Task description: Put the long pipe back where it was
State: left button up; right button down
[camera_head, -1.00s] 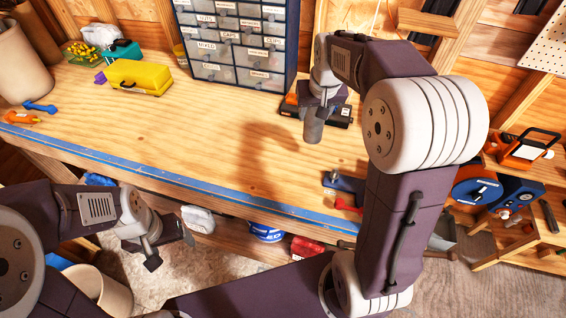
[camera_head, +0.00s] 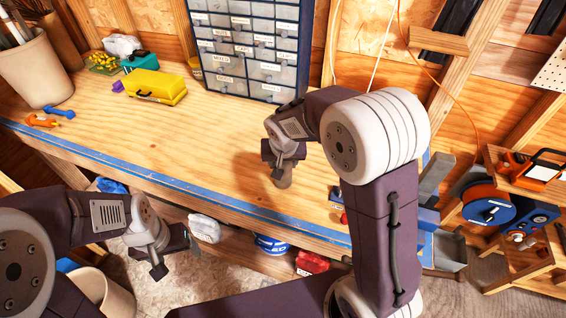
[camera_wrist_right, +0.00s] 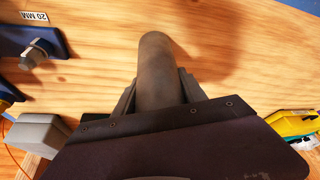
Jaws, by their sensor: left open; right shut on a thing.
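My right gripper (camera_head: 284,158) is shut on a grey-brown pipe (camera_head: 282,178) over the wooden workbench (camera_head: 180,135). The pipe points down, and its upper part is hidden by the gripper. In the right wrist view the pipe (camera_wrist_right: 156,70) stands out between the fingers, with its shadow on the wood beside it. I cannot tell whether its lower end touches the bench. My left gripper (camera_head: 168,256) is open and empty, low in front of the bench's blue front edge.
A yellow case (camera_head: 155,87) and drawer cabinet (camera_head: 245,50) stand further back. A pen pot (camera_head: 32,70) is at left; a cluttered shelf (camera_head: 520,255) is at right. The bench's middle is clear.

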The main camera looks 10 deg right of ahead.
jog(key=shift+w+f, duration=0.1)
jog(key=shift+f, duration=0.15)
jog(key=c, duration=0.7)
grip_release()
jog(key=shift+o, duration=0.2)
jog(key=shift+r, duration=0.35)
jog(key=d+v, duration=0.1)
jog(key=v, duration=1)
jog(key=shift+s+a+r, duration=0.25)
jog(key=shift+s+a, duration=0.05)
jog(key=shift+a, duration=0.2)
